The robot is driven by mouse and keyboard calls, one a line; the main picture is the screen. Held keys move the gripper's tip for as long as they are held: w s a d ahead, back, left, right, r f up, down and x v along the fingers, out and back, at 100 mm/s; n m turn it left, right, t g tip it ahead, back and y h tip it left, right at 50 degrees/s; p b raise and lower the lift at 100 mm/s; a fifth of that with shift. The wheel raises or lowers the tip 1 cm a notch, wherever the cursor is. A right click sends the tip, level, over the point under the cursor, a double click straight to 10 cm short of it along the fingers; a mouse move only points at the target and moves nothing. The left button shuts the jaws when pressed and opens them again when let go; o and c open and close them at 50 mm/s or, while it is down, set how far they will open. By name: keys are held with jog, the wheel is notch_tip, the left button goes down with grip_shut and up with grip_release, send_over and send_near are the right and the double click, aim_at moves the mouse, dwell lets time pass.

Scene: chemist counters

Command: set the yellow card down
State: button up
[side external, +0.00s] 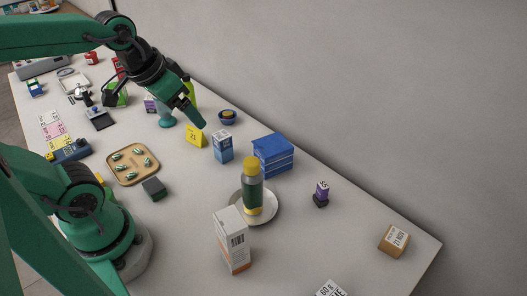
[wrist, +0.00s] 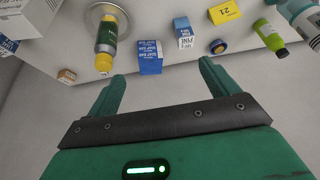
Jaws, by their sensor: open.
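The yellow card (side external: 195,136), marked 21, stands on the counter next to a blue and white box. It also shows at the top right of the wrist view (wrist: 225,12). My gripper (side external: 199,121) is above the counter, over and near the card in the side view. In the wrist view my gripper (wrist: 162,72) is open, with nothing between its fingers. The card lies beyond the right fingertip there, apart from the gripper. The exact gap in height is hard to tell.
A green and yellow bottle (side external: 252,190) stands on a round plate (side external: 271,208). A wooden tray (side external: 112,178) is at left. Wall bounds the back.

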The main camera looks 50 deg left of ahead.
jog(key=shift+s+d+r, duration=0.1)
jog(key=shift+s+d, duration=0.75)
jog(key=shift+s, duration=0.25)
dwell(0.6)
